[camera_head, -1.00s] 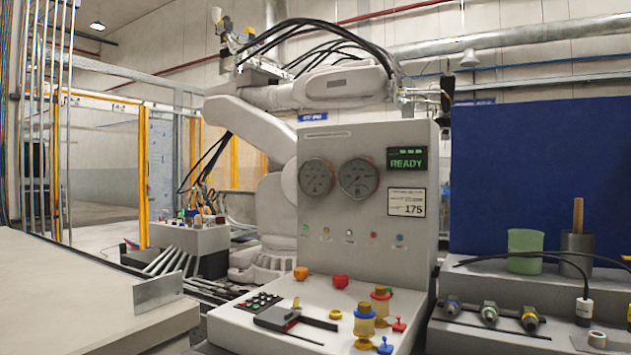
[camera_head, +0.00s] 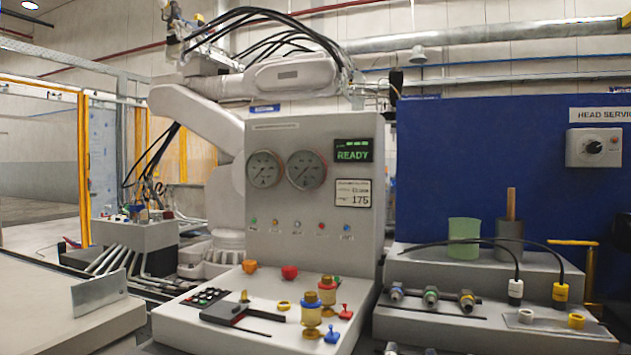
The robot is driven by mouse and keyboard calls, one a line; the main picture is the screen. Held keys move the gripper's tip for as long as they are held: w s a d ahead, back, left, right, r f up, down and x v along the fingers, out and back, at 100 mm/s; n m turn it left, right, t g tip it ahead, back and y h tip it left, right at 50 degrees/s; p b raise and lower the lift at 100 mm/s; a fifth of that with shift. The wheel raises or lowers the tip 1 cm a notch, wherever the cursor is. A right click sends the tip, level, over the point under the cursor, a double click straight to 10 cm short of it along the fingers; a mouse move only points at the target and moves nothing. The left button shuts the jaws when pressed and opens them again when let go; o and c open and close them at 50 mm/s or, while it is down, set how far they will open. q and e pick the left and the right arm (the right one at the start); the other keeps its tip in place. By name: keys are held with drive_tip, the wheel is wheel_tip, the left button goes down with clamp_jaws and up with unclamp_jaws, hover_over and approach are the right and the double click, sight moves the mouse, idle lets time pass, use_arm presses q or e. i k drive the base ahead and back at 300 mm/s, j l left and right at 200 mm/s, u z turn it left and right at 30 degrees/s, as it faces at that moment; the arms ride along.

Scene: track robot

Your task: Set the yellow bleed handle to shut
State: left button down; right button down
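A yellow T-shaped handle (camera_head: 574,242) with a level bar on an upright stem shows at the right edge, beside the blue panel. A small yellow upright piece (camera_head: 244,296) stands on the console deck by a black and red tool. I cannot tell for sure which of these is the bleed handle, nor its set position. Neither of my grippers is in view.
The grey console (camera_head: 312,190) carries two gauges, a READY display and colored knobs. A blue panel (camera_head: 480,170) backs a stepped grey bench (camera_head: 440,270) with cables, connectors and a green cup. A light tabletop (camera_head: 50,310) lies at left.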

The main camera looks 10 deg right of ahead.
sight(573, 243)
drive_tip(key=z, duration=1.85)
drive_tip(key=j, duration=0.1)
